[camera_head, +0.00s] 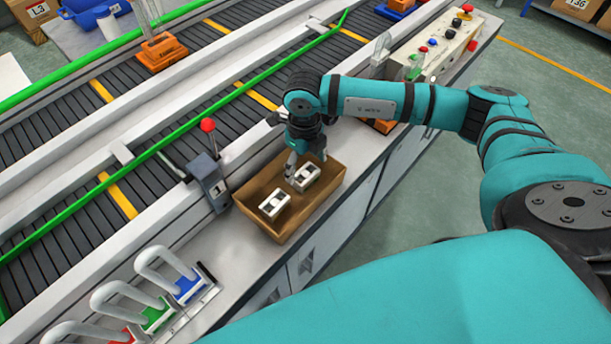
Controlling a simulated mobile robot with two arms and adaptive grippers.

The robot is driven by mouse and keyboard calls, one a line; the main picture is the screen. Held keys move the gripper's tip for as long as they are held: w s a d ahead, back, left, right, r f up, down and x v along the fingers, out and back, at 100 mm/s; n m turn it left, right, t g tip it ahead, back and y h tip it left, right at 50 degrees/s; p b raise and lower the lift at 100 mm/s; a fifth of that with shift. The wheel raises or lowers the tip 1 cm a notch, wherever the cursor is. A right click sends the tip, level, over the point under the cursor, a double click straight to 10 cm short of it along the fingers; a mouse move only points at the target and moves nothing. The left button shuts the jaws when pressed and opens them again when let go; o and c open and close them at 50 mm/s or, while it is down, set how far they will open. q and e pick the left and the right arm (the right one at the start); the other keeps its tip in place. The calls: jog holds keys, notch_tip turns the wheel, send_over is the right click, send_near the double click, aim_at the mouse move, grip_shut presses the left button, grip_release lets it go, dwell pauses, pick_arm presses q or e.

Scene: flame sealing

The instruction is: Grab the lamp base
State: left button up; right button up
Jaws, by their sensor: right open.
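Two small white blocks with dark markings, likely the lamp bases, sit in an open brown box (262,224) on the counter. The nearer lamp base (274,205) lies towards the box's lower left. The farther lamp base (307,176) lies towards its upper right. My right gripper (293,174) points down into the box, right at the farther lamp base. It is open, and I cannot tell whether its fingers touch that base. My left gripper is not in the view.
A grey lever unit marked 1 with a red knob (208,125) stands just left of the box. White-handled red, green and blue holders (158,315) stand at the lower left. A control panel (440,45) and an orange tray (380,125) lie beyond. Conveyors run behind.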

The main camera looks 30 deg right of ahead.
aim_at(305, 173)
jog(key=shift+d+f+p, duration=0.1)
jog(key=shift+f+p, duration=0.55)
jog(key=shift+f, duration=2.05)
jog(key=c, duration=0.9)
jog(key=shift+c, duration=0.2)
